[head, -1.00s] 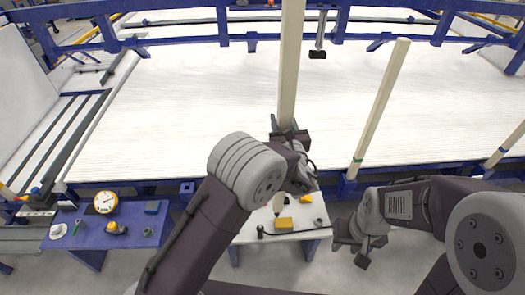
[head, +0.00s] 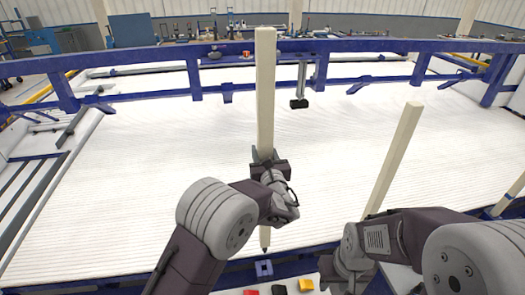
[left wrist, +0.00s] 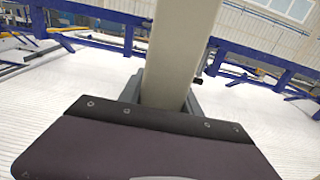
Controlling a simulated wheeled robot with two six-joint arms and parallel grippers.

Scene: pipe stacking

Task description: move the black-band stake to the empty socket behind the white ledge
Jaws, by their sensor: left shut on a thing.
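A long cream stake (head: 265,95) stands upright in my left gripper (head: 266,162), which is shut around it. Its dark lower tip (head: 264,246) shows just above a blue socket (head: 264,268) with a square opening, on the front rail. The tip appears apart from the socket. In the left wrist view the stake (left wrist: 178,60) rises between the jaws. A white ledge (head: 228,292) shows at the bottom edge, in front of the socket. My right gripper (head: 345,272) hangs low at right, partly hidden by its own arm; its jaws are unclear.
Another cream stake (head: 396,155) leans right beside my right arm, its lower end hidden. A third stake (head: 512,193) is at the right edge. Red, black and yellow items (head: 306,285) lie on the ledge. A wide white ribbed bed (head: 150,180) lies behind, with a blue rail (head: 390,45).

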